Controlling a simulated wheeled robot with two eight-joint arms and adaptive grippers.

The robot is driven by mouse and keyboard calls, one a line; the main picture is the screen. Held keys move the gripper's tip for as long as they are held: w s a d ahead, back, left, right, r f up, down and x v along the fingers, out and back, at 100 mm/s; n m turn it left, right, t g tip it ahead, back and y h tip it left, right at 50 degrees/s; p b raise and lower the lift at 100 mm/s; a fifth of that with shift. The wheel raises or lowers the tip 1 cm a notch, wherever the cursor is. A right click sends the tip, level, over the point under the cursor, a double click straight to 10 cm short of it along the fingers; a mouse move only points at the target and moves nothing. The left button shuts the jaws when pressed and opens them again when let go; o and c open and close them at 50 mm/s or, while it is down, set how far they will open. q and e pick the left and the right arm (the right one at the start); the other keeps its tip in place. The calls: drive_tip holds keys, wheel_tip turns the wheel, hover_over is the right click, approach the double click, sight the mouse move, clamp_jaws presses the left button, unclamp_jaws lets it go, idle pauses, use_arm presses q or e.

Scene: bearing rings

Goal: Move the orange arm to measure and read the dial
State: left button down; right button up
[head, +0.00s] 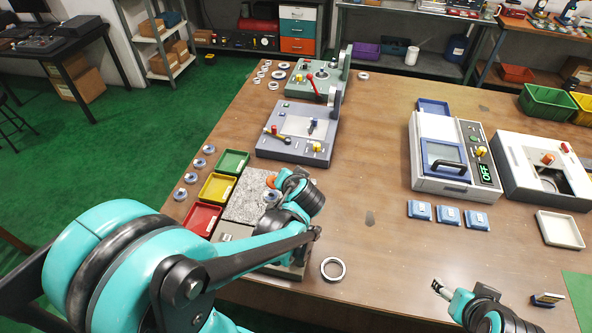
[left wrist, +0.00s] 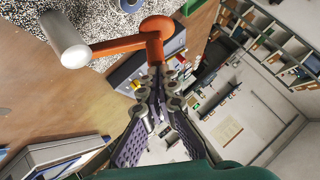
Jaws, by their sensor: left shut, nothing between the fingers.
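The orange arm (left wrist: 125,45) shows large in the left wrist view, with a pale grey cylinder (left wrist: 65,38) at one end and a round orange hub at the other. My left gripper (left wrist: 157,78) is shut and empty, its fingertips close to the orange post under the hub; I cannot tell if they touch. In the head view a bit of the orange part (head: 271,182) shows over the speckled granite plate (head: 243,195), and a ring (head: 271,197) lies there, partly hidden by my left arm. No dial face is readable. My right gripper (head: 441,289) is at the lower right, clear of everything.
Green (head: 232,163), yellow (head: 217,187) and red (head: 202,219) trays line the plate's left side. A loose ring (head: 333,269) lies near the table's front. The middle of the table is clear.

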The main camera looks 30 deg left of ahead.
sight(268, 182)
use_arm(q)
drive_tip(key=a+h, duration=0.1)
drive_tip(key=a+f+n, duration=0.1)
drive_tip(key=s+a+f+h, duration=0.1)
drive_tip(key=shift+a+n+h, duration=0.25)
drive_tip(key=shift+n+h, duration=0.05)
drive_tip(key=shift+a+f+b, duration=0.15)
drive_tip(key=shift+f+b, duration=0.2)
drive_tip(key=shift+s+a+f+b, duration=0.15)
drive_tip(key=shift+a+f+b, duration=0.55)
drive_tip(key=shift+f, duration=0.25)
use_arm(e)
drive_tip(key=shift+s+a+f, duration=0.1)
drive_tip(key=shift+a+f, duration=0.15)
drive_tip(key=shift+f, duration=0.2)
drive_tip(key=shift+s+a+f, duration=0.1)
drive_tip(key=shift+a+f, duration=0.1)
drive_tip(key=shift+f, duration=0.25)
use_arm(q)
drive_tip(key=shift+s+f, duration=0.1)
